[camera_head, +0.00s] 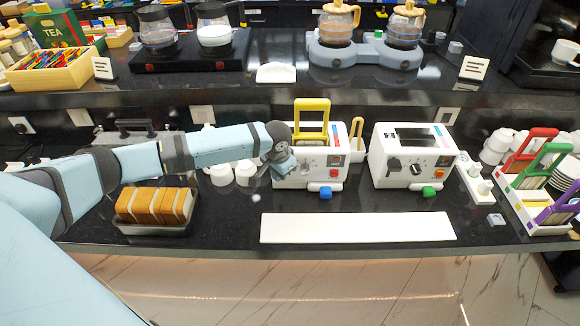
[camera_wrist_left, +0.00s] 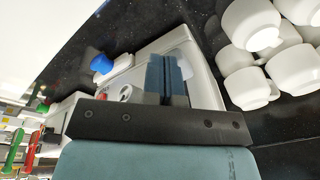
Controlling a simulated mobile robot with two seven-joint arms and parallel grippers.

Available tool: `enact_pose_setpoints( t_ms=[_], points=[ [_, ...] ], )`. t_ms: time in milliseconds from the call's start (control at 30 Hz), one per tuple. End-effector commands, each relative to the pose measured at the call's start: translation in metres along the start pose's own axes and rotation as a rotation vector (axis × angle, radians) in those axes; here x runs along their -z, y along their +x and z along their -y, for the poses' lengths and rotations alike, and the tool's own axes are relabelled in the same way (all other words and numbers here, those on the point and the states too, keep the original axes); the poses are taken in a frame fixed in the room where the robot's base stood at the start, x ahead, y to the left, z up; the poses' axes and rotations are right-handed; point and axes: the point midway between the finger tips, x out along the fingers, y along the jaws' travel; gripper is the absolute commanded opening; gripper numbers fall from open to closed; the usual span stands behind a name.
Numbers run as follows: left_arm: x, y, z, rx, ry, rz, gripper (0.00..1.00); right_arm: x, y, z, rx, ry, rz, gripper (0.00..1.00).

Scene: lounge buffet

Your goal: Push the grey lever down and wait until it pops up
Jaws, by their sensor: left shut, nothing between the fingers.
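The left white toaster (camera_head: 340,172) stands on the black counter with a yellow-handled rack (camera_head: 312,112) in its top. My left gripper (camera_head: 283,167) is at the left part of its front face. In the left wrist view, the shut, empty fingers (camera_wrist_left: 166,80) are in front of the toaster (camera_wrist_left: 203,75). The grey lever of this toaster cannot be made out; the gripper covers that part of the front. Whether the fingers touch it I cannot tell. A second white toaster (camera_head: 385,137) on the right has a dark lever (camera_head: 393,164) on its front. My right gripper is out of view.
A blue tab (camera_head: 325,192) sticks out below the left toaster's front. White cups (camera_wrist_left: 250,88) stand beside this toaster. A bread tray (camera_head: 150,228) is at left, a white board (camera_head: 358,227) in front, and a crate of coloured racks (camera_head: 520,207) at right.

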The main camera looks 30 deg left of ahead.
Motion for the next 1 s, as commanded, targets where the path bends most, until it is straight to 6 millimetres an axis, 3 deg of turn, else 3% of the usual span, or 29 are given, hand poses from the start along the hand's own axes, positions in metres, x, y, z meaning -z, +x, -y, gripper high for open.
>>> enact_pose_setpoints(
  t_ms=[567,1000],
  points=[
    [-0.005,0.037,-0.004,0.0,0.001,0.004,0.0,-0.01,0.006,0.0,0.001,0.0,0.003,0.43],
    [-0.005,0.035,-0.004,0.001,0.001,0.003,0.0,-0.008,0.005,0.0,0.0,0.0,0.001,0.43]
  ],
)
